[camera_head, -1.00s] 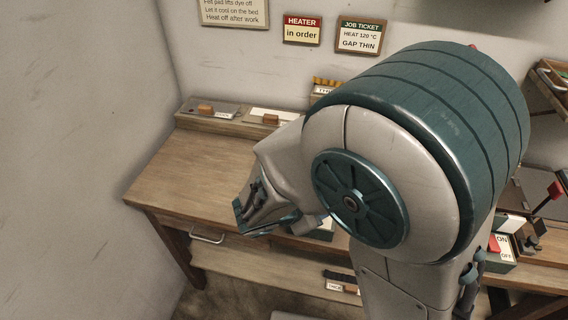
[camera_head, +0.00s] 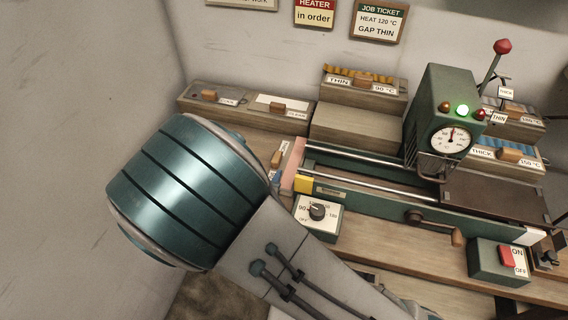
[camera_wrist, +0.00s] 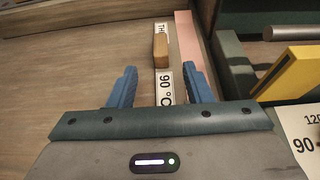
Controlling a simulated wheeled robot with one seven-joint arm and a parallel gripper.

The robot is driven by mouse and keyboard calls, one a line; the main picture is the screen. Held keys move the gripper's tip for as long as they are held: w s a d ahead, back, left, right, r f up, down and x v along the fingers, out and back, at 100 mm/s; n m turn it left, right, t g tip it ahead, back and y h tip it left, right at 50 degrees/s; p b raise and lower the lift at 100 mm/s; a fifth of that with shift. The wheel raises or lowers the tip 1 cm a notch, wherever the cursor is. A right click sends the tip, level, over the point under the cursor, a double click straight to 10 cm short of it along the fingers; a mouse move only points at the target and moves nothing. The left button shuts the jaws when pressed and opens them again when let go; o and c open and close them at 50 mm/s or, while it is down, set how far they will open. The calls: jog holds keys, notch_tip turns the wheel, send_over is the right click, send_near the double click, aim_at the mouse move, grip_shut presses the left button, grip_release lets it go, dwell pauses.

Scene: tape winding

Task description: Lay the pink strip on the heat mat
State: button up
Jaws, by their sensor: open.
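The pink strip (camera_head: 292,164) lies at the left end of the green machine, beside a narrow white label plate with a small wooden handle (camera_head: 277,157). In the wrist view the pink strip (camera_wrist: 190,42) runs along the right of this plate, whose wooden handle (camera_wrist: 160,50) and "90 °C" marking show. My gripper (camera_wrist: 160,88) is open and empty, its blue fingers spread either side of the label plate's near end, with the handle ahead.
The green machine has two rails (camera_head: 370,180), a gauge and a lit green lamp. A dial box (camera_head: 316,214) and a red ON/OFF switch (camera_head: 506,257) stand in front. Labelled trays (camera_head: 362,85) line the back. Bare wooden tabletop (camera_wrist: 70,50) lies left of the label plate.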

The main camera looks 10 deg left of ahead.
aim_at(274, 162)
jog(key=shift+p+x, duration=0.3)
jog(key=shift+x, duration=3.15)
grip_shut()
